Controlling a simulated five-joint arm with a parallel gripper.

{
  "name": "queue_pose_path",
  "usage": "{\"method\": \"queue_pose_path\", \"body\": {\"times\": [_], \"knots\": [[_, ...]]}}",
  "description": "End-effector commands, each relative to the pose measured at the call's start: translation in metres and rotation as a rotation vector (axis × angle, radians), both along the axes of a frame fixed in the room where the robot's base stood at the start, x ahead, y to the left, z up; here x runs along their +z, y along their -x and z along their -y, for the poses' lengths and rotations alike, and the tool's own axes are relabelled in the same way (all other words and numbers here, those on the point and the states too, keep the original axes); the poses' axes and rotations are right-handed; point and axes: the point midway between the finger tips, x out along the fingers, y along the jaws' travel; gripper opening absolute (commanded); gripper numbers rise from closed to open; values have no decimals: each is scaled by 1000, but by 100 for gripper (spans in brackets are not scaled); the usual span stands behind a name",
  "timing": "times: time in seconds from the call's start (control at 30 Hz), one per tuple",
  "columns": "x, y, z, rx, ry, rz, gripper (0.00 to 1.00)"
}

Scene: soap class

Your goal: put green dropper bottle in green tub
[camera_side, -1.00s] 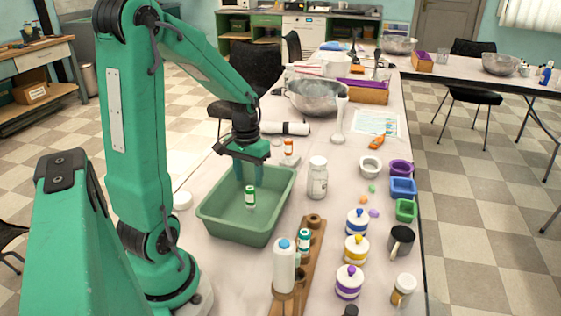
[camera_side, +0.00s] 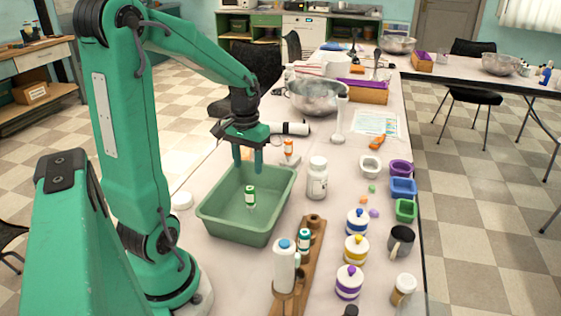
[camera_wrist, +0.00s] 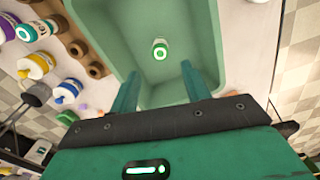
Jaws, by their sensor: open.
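The green dropper bottle (camera_side: 250,196), white with green bands, stands upright inside the green tub (camera_side: 215,221). In the wrist view the bottle (camera_wrist: 160,51) shows from above on the tub floor, and the tub (camera_wrist: 97,18) fills the upper middle. My gripper (camera_side: 247,163) is open and empty above the tub's far part. Its fingertips are clear of the bottle. In the wrist view my gripper (camera_wrist: 159,88) shows its two fingers spread apart, with nothing between them.
A wooden rack (camera_side: 314,237) with a white blue-capped bottle (camera_side: 284,266) and a teal-capped bottle (camera_side: 303,241) stands right of the tub. A white jar (camera_side: 317,180) and an orange-capped bottle (camera_side: 288,148) stand near its far right side. Several striped jars (camera_side: 356,249) stand farther right.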

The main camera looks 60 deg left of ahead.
Motion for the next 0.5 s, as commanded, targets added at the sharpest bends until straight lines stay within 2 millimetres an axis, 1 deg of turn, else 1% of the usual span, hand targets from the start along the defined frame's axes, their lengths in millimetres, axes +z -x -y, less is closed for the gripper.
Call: {"method": "queue_pose_path", "body": {"times": [0.17,0.27,0.37,0.5], "knots": [[5,-1,6,-19,-9,13,47],[12,-3,17,-48,-22,35,47],[23,-5,32,-91,-40,66,47],[41,-4,60,-172,-71,126,47]]}}
